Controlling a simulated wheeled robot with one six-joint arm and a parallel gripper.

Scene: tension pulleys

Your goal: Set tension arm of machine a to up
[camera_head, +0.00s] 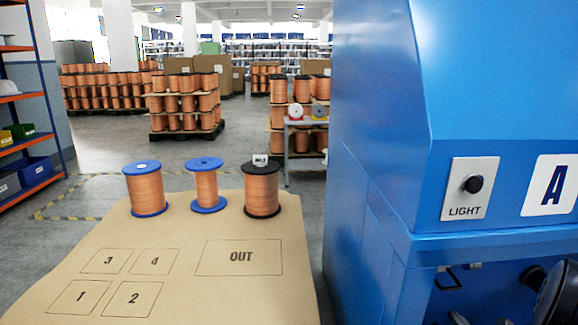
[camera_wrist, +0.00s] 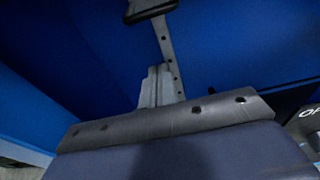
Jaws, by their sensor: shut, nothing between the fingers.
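Machine A is the large blue cabinet at the right of the head view, marked with a white A plate (camera_head: 549,185). In the wrist view a grey metal bar with holes (camera_wrist: 166,42), which looks like the tension arm, rises to a black end piece (camera_wrist: 150,10) at the top edge. My gripper (camera_wrist: 157,72) is shut and empty, just below and in front of the bar; whether it touches the bar I cannot tell. The bar's lower end is hidden behind my gripper. My gripper is not seen in the head view.
The machine's blue walls (camera_wrist: 70,50) surround my gripper. A LIGHT knob (camera_head: 473,184) is on its front, with a black reel (camera_head: 555,295) below right. A brown table (camera_head: 190,270) with three copper spools stands left of the machine.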

